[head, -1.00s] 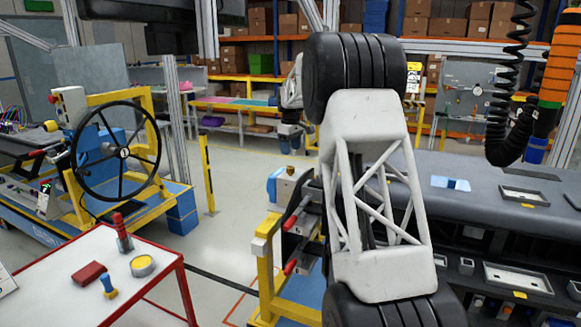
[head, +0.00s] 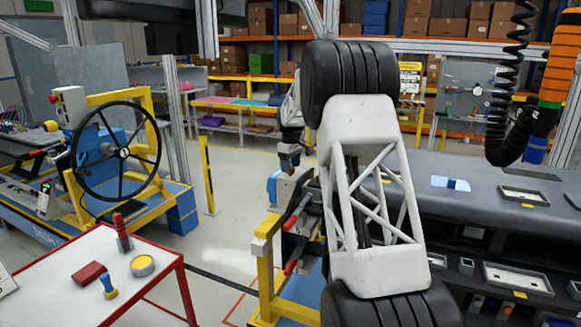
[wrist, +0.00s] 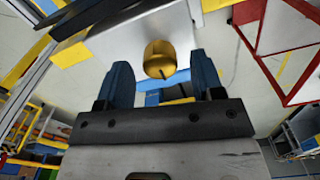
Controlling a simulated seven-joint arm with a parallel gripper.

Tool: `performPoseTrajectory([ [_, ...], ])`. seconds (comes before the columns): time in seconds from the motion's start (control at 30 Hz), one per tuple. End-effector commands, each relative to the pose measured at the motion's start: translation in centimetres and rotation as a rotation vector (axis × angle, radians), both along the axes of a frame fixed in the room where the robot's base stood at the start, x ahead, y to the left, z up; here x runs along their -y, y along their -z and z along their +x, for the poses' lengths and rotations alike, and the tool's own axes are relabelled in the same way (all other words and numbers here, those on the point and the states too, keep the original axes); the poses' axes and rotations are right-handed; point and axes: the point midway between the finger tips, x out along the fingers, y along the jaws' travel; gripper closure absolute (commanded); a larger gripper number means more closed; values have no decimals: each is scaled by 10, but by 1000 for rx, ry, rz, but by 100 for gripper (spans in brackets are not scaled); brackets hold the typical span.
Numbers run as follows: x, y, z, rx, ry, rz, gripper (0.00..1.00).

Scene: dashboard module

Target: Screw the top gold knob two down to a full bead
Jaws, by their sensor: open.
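The gold knob (wrist: 160,60) sits on a light grey housing (wrist: 125,40) in the wrist view. It is round, with a small dark mark near its lower edge. My gripper (wrist: 161,72) is open, with one blue finger on each side of the knob. A gap shows between each finger and the knob, so neither is seen touching it. In the head view my gripper (head: 289,163) hangs just above the grey and blue unit (head: 290,187). The knob cannot be made out there, and no bead can be made out in either view.
Red-tipped handles (head: 296,222) stick out of the unit's side, beside a yellow frame (head: 265,275). A red-edged white table (head: 70,290) with small tools stands at lower left. A black handwheel (head: 115,150) is at left. A dark bench (head: 470,200) fills the right.

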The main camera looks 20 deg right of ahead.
Motion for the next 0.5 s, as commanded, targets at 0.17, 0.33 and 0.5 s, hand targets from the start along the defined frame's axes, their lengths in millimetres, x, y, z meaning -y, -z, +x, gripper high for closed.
performPoseTrajectory([
  [0.17, 0, 6, 0, 0, 0, 0, 39],
  [0.33, 0, 6, 0, 0, 0, 0, 39],
  [0.5, 0, 6, 0, 0, 0, 0, 53],
])
